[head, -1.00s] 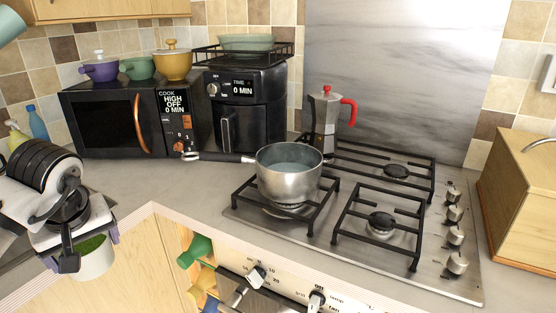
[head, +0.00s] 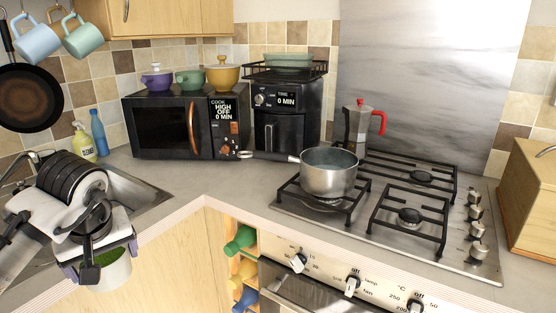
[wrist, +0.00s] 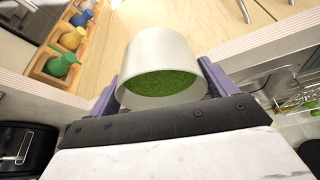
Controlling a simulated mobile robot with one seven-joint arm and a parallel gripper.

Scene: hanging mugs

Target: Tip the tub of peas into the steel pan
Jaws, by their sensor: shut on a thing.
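The white tub (head: 106,274) holds green peas (head: 114,255) and is at the lower left of the head view, in front of the counter's edge. My gripper (head: 104,260) is shut on the tub, with its purple fingers on either side. In the wrist view the tub (wrist: 158,55) sits between the fingers with the green peas (wrist: 160,84) inside it. The steel pan (head: 328,178) stands on the front left burner of the hob, to the right of my gripper and well apart from it. Its dark handle points left, and it seems to hold liquid.
A moka pot (head: 357,127) stands behind the pan. The microwave (head: 170,125) and air fryer (head: 283,121) stand at the back. The worktop (head: 215,182) left of the hob is clear. Oven knobs (head: 298,262) stick out below the counter. A wooden box (head: 530,195) is at right.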

